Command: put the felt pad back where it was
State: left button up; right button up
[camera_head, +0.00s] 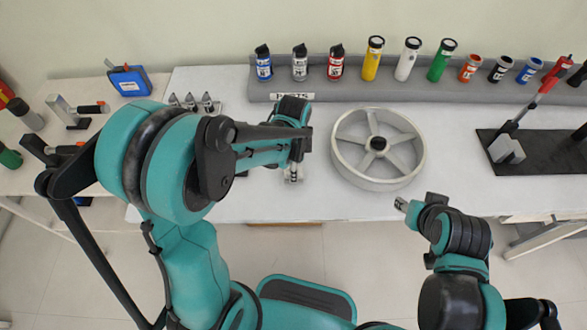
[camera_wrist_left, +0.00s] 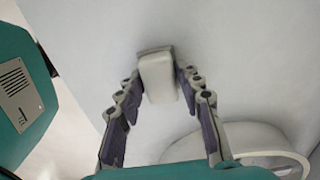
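A small pale block with a grey far edge, which looks like the felt pad (camera_wrist_left: 158,78), sits between the fingertips of my left gripper (camera_wrist_left: 160,84) in the left wrist view. The fingers lie against its two sides. In the head view my left gripper (camera_head: 293,172) is over the white table, left of the spoked wheel, and the arm hides much around it. Whether the pad touches the table is unclear. My right gripper (camera_head: 402,205) is at the table's front edge, right of the wheel, with nothing visible in it; its fingers are too small to judge.
The pale spoked wheel (camera_head: 347,166) lies on the white table (camera_head: 453,186). A grey rack (camera_head: 440,92) with several bottles and cans runs along the back. A black mat (camera_head: 550,160) with a red-handled tool is at the right. Bare table lies between wheel and mat.

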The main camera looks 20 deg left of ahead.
pick_arm(q)
jog(key=shift+o, duration=0.3)
jog(key=shift+r+p, duration=0.3)
jog(key=shift+r, duration=0.05)
notch_tip(320, 180, up, 11)
jog(key=p, duration=0.4)
jog(key=s+a+r+n+t, duration=0.2)
jog(key=s+r+n+t, duration=0.1)
jog(key=s+n, duration=0.2)
jog(key=s+a+r+n+t, duration=0.2)
jog(key=s+r+n+t, duration=0.1)
jog(key=n, duration=0.6)
jog(key=shift+s+a+n+t, duration=0.4)
jog(key=shift+s+t, duration=0.2)
jog(key=shift+s, duration=0.55)
notch_tip(320, 180, down, 2)
jog(key=shift+f+b, duration=0.1)
jog(key=shift+b, duration=1.1)
